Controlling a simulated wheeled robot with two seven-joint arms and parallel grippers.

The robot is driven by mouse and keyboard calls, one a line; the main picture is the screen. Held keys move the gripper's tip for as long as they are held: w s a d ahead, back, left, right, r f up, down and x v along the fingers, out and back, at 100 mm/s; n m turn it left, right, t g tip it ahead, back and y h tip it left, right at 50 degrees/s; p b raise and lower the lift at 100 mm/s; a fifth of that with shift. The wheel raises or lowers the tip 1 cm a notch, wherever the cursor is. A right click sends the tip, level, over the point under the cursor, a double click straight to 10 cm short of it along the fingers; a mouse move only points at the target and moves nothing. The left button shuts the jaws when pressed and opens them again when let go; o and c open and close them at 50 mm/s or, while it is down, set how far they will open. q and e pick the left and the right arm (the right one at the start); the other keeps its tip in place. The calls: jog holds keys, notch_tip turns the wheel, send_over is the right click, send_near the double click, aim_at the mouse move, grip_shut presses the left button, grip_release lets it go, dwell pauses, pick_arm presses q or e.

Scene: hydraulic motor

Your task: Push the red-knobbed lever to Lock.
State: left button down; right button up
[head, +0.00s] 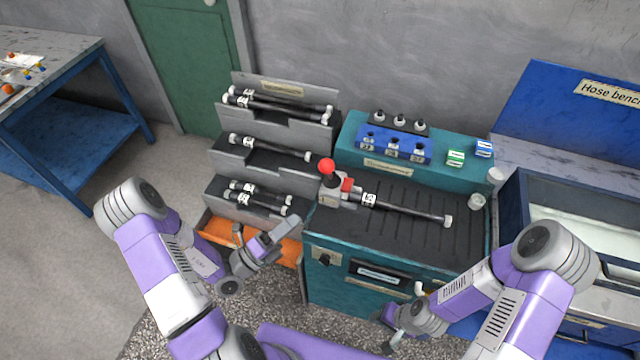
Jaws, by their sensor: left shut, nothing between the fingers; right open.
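The lever has a round red knob (327,166) on a short dark stalk. It rises from a grey motor block (338,192) with a red part, at the left end of the bench top. A hose (415,212) with a white label runs right from the block. The Lock marking cannot be read. My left gripper (293,225) is shut and empty, low and left of the block, apart from the lever. My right gripper (392,345) is open and empty, low in front of the teal bench (335,283); its fingertips are small in view.
A grey stepped rack (285,90) with several hoses stands left of the lever. An orange tray (215,228) lies below it. A blue block (393,143), small green and blue boxes and two pale cups (477,201) sit at the bench's back and right. A blue hose bench (545,110) is far right.

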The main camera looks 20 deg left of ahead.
aim_at(328, 171)
pick_arm(q)
jog(key=w+a+b+x, duration=0.1)
jog(key=a+x, duration=0.1)
jog(key=x, duration=1)
jog(key=shift+w+r, duration=0.15)
jog(key=shift+r, duration=0.15)
jog(key=shift+a, duration=0.1)
